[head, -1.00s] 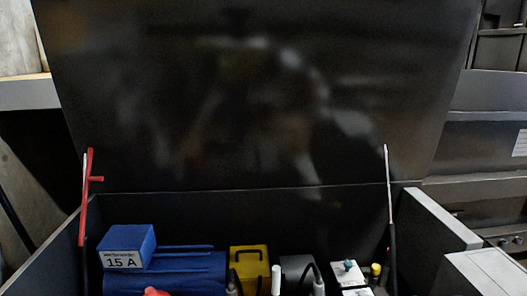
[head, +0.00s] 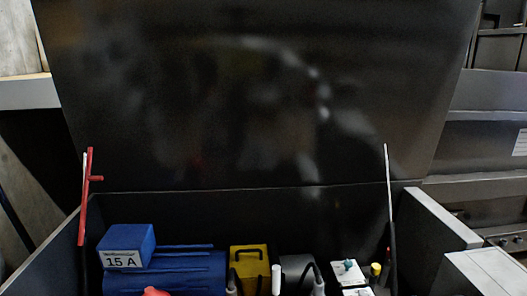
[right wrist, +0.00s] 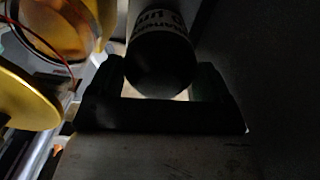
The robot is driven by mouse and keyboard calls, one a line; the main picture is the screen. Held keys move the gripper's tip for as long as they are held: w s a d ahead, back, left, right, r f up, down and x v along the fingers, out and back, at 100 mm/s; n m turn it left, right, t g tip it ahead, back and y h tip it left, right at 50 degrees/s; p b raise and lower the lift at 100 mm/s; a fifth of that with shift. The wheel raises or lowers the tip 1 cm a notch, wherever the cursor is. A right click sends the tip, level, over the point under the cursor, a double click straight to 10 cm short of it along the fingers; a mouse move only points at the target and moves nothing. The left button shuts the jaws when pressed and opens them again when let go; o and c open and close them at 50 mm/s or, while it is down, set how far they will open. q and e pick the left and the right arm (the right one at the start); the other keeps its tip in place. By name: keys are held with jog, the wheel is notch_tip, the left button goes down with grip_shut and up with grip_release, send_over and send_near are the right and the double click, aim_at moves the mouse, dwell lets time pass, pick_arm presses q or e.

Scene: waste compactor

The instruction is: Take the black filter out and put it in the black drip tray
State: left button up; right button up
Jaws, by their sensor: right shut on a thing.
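The black filter (right wrist: 160,62) shows in the right wrist view as a dark cylinder with a pale printed label band at its top. My right gripper (right wrist: 160,85) is shut on it, with one dark finger on each side. The filter and both grippers are out of the head view. The black drip tray cannot be made out in either current view.
The open compactor box has a raised dark lid (head: 260,100). Inside are a blue motor (head: 175,272), a yellow block (head: 249,262) and white boxes (head: 348,272). A red lock bar (head: 86,195) stands at left. Yellow round parts (right wrist: 25,105) sit close left of my right gripper.

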jog(key=shift+n, duration=0.3)
jog(key=shift+n+b, duration=0.45)
jog(key=shift+n, duration=0.75)
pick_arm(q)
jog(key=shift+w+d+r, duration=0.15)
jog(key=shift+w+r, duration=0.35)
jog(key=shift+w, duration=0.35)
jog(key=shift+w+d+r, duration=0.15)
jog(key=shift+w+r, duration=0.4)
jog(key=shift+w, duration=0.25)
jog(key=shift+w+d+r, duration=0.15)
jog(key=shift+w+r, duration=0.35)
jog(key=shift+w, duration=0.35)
pick_arm(e)
jog(key=shift+n, duration=0.7)
pick_arm(q)
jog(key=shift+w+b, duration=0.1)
jog(key=shift+b, duration=0.25)
pick_arm(e)
jog(key=shift+n, duration=0.3)
